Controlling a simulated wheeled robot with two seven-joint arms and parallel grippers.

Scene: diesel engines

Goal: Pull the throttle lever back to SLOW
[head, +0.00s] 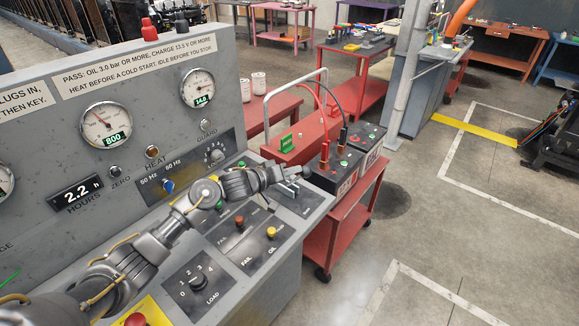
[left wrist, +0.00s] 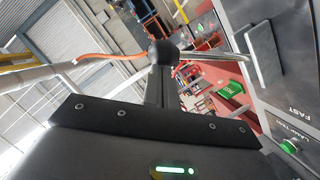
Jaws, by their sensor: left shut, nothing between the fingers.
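The throttle lever is a bright rod with a dark ball knob (left wrist: 163,53) in the left wrist view. The rod runs right toward a panel with the word FAST (left wrist: 298,108). My left gripper (head: 283,176) is over the far right end of the console in the head view. In the left wrist view its shut fingers (left wrist: 156,88) line up with the knob. I cannot tell whether they touch it. In the head view the gripper hides most of the lever, and the slot's SLOW end cannot be made out. My right gripper is not in view.
The grey console (head: 265,285) carries gauges, a load knob (head: 198,283) and several buttons. A red trolley (head: 335,235) with batteries and red and black cables stands close beyond its right end. A green tag (head: 286,143) is on the trolley. The floor to the right is open.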

